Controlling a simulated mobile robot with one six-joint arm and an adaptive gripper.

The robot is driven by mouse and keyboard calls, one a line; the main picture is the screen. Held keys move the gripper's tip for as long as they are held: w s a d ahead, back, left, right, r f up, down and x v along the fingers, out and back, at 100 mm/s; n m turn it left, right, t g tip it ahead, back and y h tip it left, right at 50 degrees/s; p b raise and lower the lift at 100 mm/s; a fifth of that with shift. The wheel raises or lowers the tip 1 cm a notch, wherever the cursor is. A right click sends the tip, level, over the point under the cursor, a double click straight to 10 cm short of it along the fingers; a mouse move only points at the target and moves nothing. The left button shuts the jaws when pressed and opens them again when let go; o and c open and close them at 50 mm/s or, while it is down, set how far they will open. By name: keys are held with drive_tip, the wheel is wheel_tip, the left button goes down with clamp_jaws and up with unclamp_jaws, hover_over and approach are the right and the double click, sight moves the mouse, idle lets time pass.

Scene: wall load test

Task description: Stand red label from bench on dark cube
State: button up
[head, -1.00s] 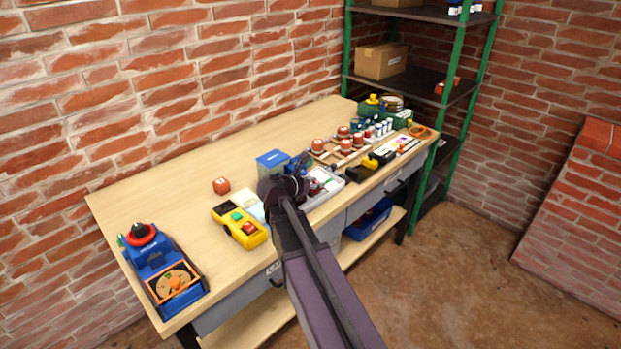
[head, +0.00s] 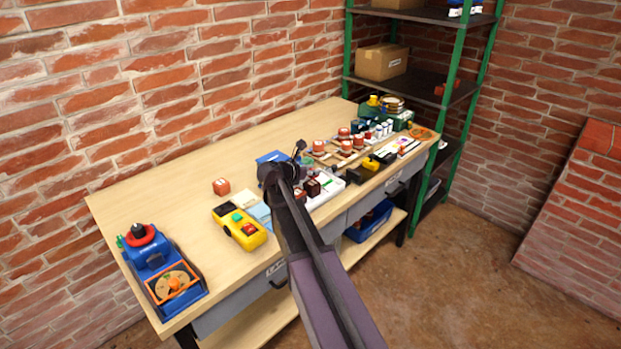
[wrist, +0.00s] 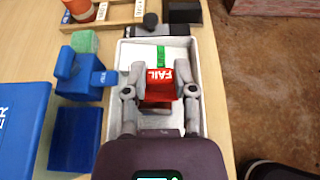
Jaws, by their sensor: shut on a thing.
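My gripper (wrist: 163,92) is shut on the red label (wrist: 159,76), a small red card reading FAIL, held between its fingertips over the white tray (wrist: 201,62). The label's printed face looks up toward the wrist camera, and a darker red part shows below it. In the head view my arm hides the gripper's tips and the label. A small dark cube (head: 312,187) shows in the tray just right of my arm, beside a reddish-brown block. I cannot tell whether the label touches a cube.
A green label (wrist: 160,55) lies at the tray's far end. Blue parts (wrist: 79,82) and a blue box stand left of the tray. The bench's back left is clear.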

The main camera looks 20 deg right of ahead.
sight(310, 177)
drive_tip(key=shift+w+d+f, duration=0.2)
drive_tip(key=shift+w+f, duration=0.05)
drive_tip(key=shift+w, duration=0.45)
drive_tip(key=shift+s+f+b, duration=0.1)
drive_tip(key=shift+f+b, duration=1.5)
drive_tip(key=shift+b, duration=0.2)
drive_tip(key=shift+f, duration=0.1)
drive_tip(key=o, duration=0.8)
drive_tip(key=shift+r, duration=0.2)
drive_tip(key=shift+s+a+r, duration=0.1)
drive_tip(key=shift+a, duration=0.15)
drive_tip(key=p+v, duration=0.4)
drive_tip(key=v, duration=0.7)
drive_tip(key=shift+a+p, duration=0.2)
drive_tip(key=shift+p, duration=0.1)
